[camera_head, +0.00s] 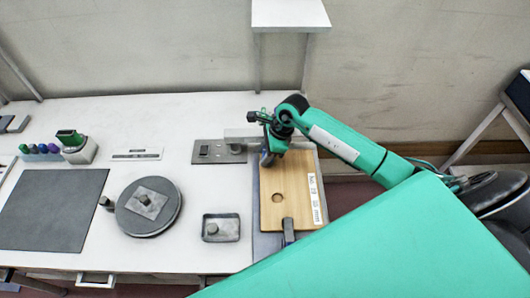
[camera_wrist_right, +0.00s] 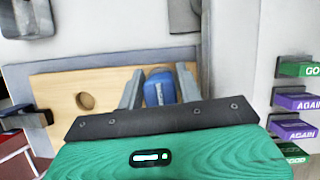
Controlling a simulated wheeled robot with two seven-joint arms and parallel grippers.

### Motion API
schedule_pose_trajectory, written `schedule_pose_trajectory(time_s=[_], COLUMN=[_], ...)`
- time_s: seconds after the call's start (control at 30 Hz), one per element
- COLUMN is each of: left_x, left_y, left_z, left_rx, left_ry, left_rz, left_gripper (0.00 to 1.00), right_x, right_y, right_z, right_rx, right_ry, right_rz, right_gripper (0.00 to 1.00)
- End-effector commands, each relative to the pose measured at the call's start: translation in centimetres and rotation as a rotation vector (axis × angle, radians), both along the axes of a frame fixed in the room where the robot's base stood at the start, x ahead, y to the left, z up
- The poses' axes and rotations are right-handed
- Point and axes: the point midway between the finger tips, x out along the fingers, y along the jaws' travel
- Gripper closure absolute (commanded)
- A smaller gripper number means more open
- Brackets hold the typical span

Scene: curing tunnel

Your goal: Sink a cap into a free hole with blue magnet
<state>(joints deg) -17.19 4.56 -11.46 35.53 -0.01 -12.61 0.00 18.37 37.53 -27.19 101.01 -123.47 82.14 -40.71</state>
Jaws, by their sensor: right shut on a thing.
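My right gripper (camera_head: 268,158) is over the far end of a wooden board (camera_head: 294,176). In the right wrist view its two fingers (camera_wrist_right: 160,90) are shut on a blue magnet (camera_wrist_right: 159,86) with pale lettering. Whether the magnet touches a cap or the board below is hidden. One round hole (camera_head: 277,198) shows empty near the board's middle; it also shows in the wrist view (camera_wrist_right: 86,101). A small grey round piece (camera_head: 212,228) sits in a dark tray (camera_head: 206,240). My left gripper is not in view.
A dark round plate (camera_head: 168,215) holds a square piece with a knob. A dark mat (camera_head: 50,225) and several small coloured pieces (camera_head: 42,149) lie at the left. A clamp (camera_head: 288,230) grips the board's near edge. A dark plate (camera_head: 208,151) lies left of the gripper.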

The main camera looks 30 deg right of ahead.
Motion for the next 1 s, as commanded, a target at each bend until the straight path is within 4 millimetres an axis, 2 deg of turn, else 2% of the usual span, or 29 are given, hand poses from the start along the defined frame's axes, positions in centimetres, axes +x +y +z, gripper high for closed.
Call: schedule_pose_trajectory(time_s=[1.0], left_x=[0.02], left_y=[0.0], left_z=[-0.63], left_rx=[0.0], left_ry=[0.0], left_rz=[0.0], left_gripper=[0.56], right_x=[-0.07], right_y=[0.03], right_z=[-0.22], right_rx=[0.0], right_ry=[0.002], right_rz=[0.001], right_gripper=[0.92])
